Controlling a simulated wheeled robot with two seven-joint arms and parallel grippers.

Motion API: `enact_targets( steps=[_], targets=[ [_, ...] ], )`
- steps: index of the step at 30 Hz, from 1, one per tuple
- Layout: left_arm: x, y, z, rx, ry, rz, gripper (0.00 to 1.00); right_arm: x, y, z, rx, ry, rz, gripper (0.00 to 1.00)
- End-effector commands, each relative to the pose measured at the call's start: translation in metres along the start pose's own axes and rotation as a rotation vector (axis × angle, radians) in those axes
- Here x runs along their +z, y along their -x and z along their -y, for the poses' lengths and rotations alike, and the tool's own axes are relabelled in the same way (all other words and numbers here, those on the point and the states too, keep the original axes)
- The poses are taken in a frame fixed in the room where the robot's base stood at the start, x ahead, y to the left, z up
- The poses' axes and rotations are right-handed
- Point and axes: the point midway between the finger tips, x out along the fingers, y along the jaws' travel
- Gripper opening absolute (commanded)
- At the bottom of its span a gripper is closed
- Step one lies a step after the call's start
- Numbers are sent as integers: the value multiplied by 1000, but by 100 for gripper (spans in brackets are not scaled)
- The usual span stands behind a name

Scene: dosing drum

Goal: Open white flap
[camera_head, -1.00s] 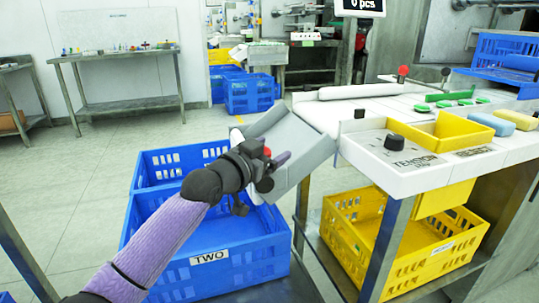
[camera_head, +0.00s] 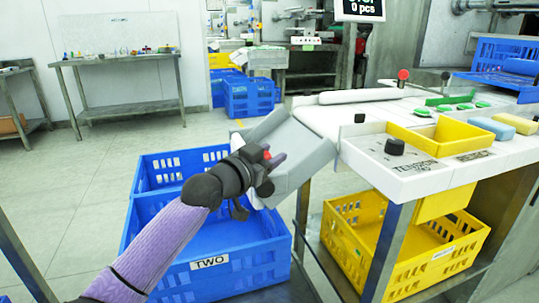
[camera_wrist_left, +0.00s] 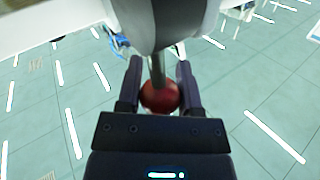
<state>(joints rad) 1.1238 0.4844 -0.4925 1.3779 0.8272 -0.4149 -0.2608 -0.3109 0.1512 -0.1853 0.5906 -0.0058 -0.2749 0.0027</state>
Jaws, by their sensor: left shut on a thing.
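The white flap (camera_head: 306,152) is the pale grey-white tilted chute at the left end of the white machine top, sloping down over the blue crates. My left gripper (camera_head: 271,160) is at its left, lower side. In the left wrist view, its dark fingers (camera_wrist_left: 159,82) are shut on a red ball knob (camera_wrist_left: 160,97) with a thin metal stem running up to a grey rounded part of the flap. A bit of red also shows at the gripper in the head view. My arm hides part of the flap. My right gripper is not in view.
A blue crate labelled TWO (camera_head: 225,272) stands below my left arm, with another blue crate (camera_head: 168,168) behind. A yellow crate (camera_head: 352,245) sits under the machine. The white control box (camera_head: 405,180) is right of the flap. Open floor lies to the left.

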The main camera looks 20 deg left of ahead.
Motion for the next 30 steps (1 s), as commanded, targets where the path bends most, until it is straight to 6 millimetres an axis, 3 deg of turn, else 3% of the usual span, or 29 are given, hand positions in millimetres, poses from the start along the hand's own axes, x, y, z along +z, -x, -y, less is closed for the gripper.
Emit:
enact_targets(
  steps=[23, 30],
  targets=[
    [1, 0, 0, 1, 0, 5, 0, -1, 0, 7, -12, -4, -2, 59],
    [-3, -3, -2, 10, -34, 50, 0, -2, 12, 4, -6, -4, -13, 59]
  ],
)
